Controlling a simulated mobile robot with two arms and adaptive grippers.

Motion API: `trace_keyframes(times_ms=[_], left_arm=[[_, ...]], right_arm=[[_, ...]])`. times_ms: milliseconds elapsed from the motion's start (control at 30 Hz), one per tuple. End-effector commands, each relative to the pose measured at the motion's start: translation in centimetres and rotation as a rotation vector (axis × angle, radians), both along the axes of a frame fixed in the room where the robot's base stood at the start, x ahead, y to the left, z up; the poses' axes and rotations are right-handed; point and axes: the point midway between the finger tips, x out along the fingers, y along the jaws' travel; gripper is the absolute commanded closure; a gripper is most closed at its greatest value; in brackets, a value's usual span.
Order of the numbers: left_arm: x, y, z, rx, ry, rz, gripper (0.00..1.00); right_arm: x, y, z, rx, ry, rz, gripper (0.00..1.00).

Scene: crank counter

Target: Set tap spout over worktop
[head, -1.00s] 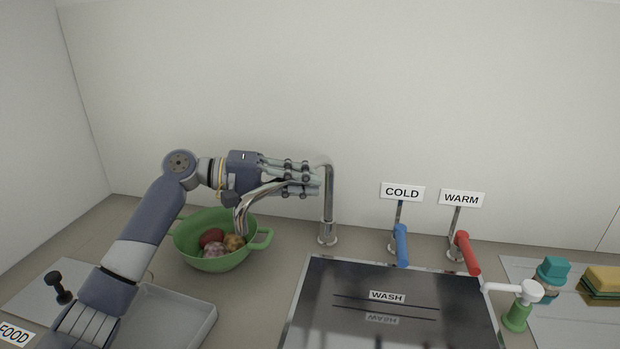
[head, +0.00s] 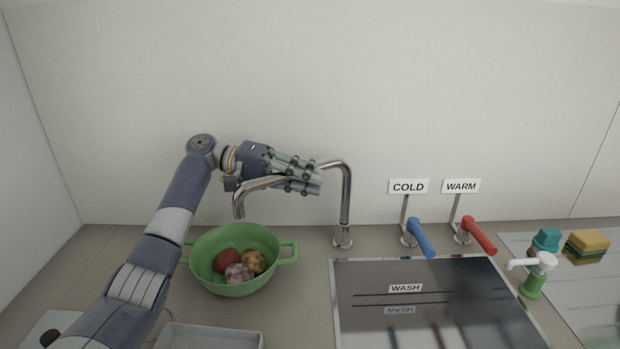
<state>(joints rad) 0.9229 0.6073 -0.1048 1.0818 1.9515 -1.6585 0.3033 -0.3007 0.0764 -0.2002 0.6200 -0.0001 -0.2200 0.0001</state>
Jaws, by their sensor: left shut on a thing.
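The chrome tap spout (head: 347,205) rises from its base at the back left corner of the sink and bends over to the left. Its outlet (head: 239,207) hangs above the green colander on the worktop (head: 308,290). My left gripper (head: 314,180) is shut on the spout's horizontal part and hides some of it. My right gripper is not in view.
The green colander (head: 200,252) holds several round food items. The sink (head: 440,315) marked WASH lies to the right, with a blue COLD lever (head: 420,238) and a red WARM lever (head: 479,235) behind it. A soap dispenser (head: 534,285) and sponge (head: 587,245) stand at right.

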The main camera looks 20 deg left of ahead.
Motion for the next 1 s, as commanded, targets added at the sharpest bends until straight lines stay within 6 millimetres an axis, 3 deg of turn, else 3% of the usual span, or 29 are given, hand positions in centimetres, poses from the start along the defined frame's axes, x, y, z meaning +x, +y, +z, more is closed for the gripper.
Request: trace_keyframes(times_ms=[367, 400, 500, 533, 867, 1000], left_arm=[[0.1, 0.2, 0.1, -0.001, 0.0, 0.006, 1.0], [0.1, 0.2, 0.1, -0.001, 0.0, 0.006, 0.84], [0.1, 0.2, 0.1, -0.001, 0.0, 0.005, 0.62], [0.1, 0.1, 0.1, -0.001, 0.0, 0.005, 0.59], [0.0, 0.2, 0.1, 0.0, 0.001, 0.002, 0.59], [-0.1, 1.3, 0.2, -0.001, 0.0, 0.004, 0.59]], right_arm=[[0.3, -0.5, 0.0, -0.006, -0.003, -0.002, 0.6], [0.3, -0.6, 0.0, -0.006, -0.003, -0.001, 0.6], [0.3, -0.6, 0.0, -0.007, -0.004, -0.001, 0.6], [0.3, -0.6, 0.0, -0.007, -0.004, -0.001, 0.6], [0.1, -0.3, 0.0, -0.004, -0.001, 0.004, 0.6], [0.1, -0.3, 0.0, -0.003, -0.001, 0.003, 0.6]])
